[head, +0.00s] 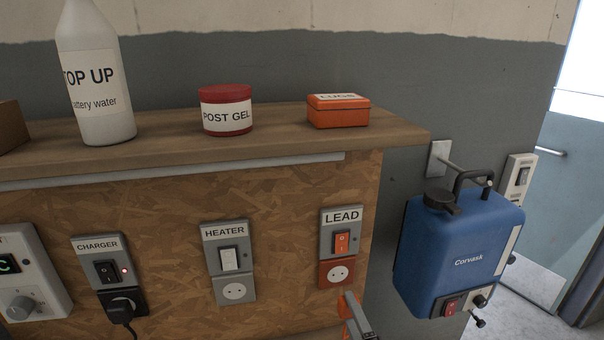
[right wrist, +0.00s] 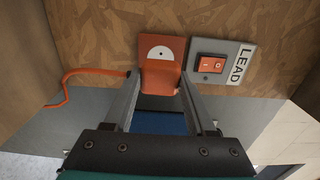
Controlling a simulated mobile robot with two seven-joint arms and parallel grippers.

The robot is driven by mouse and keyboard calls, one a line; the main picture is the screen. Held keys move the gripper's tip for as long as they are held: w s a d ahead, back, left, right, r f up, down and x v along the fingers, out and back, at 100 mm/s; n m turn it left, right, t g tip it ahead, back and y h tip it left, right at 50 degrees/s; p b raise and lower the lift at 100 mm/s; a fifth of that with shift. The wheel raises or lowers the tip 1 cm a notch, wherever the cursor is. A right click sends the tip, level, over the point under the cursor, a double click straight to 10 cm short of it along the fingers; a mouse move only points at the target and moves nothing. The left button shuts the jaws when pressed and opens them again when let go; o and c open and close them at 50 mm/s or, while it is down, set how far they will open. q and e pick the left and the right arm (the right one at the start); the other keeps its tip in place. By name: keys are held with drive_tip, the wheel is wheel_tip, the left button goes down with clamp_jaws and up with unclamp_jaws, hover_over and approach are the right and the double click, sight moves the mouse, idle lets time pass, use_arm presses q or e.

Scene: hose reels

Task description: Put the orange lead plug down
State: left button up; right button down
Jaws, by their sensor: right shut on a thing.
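The orange lead plug (head: 346,308) is held in my right gripper (head: 358,322) at the bottom of the head view, just below the LEAD socket (head: 337,273). The socket's round white face is bare in that view. In the right wrist view the plug (right wrist: 160,79) sits between the two fingertips of my right gripper (right wrist: 160,84), overlapping part of the orange socket plate (right wrist: 161,49). An orange lead (right wrist: 84,71) shows to the left there. Most of the right gripper is cut off in the head view. My left gripper is not in view.
The LEAD switch (head: 342,243) is above the socket, with the heater (head: 228,260) and charger (head: 105,272) switches to the left. A blue Corvask unit (head: 455,255) hangs close on the right. A bottle (head: 95,80), a red-lidded tub (head: 226,108) and an orange box (head: 338,111) stand on the shelf.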

drive_tip(key=s+d+m+h+b, duration=0.2)
drive_tip(key=s+d+h+b, duration=0.1)
drive_tip(key=s+b, duration=0.8)
drive_tip(key=s+d, duration=0.1)
drive_tip(key=s, duration=0.2)
drive_tip(key=shift+s+d+r, duration=0.15)
drive_tip(key=shift+r, duration=0.15)
idle(1.7)
drive_tip(key=w+r, duration=0.2)
drive_tip(key=w, duration=0.5)
drive_tip(key=shift+r, duration=0.3)
